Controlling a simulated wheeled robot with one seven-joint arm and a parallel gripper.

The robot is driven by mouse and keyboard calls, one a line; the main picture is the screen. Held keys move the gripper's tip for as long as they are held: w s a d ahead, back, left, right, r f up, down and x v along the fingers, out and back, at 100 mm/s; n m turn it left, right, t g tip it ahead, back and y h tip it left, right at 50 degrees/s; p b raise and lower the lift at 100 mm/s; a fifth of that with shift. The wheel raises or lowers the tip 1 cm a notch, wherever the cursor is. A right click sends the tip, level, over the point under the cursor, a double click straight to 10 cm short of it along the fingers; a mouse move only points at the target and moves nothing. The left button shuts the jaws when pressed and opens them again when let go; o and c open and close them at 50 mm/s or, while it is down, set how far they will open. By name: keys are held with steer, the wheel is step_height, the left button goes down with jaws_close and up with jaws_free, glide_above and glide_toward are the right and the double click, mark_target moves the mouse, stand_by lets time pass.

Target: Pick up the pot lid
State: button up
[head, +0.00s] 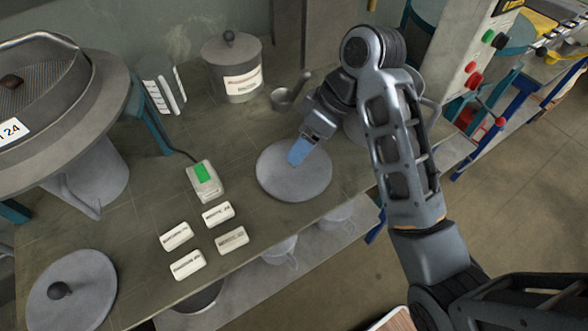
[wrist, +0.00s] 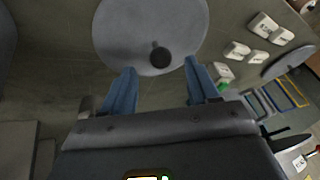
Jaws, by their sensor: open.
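A round grey pot lid (head: 294,178) lies flat on the bench, below my gripper (head: 300,151). Its knob is hidden behind the fingers in the head view. In the wrist view the same lid (wrist: 130,28) fills the top middle, and its dark round knob (wrist: 160,58) shows just ahead of the gap between my blue fingertips (wrist: 160,67). My gripper is open and empty; the fingers are apart from each other. I cannot tell how high the tips are above the lid.
A second lid with a knob (head: 80,295) lies at the lower left. A lidded pot (head: 232,75) and a ladle-like cup (head: 288,95) stand behind. The bench's front edge is close.

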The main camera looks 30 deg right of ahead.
mark_target(284, 181)
steer(key=shift+s+b+x, duration=0.25)
steer(key=shift+b+x, duration=0.1)
steer(key=shift+x, duration=0.75)
steer(key=shift+p+x, duration=0.35)
steer(key=shift+x, duration=0.5)
steer(key=shift+c, duration=0.2)
jaws_close()
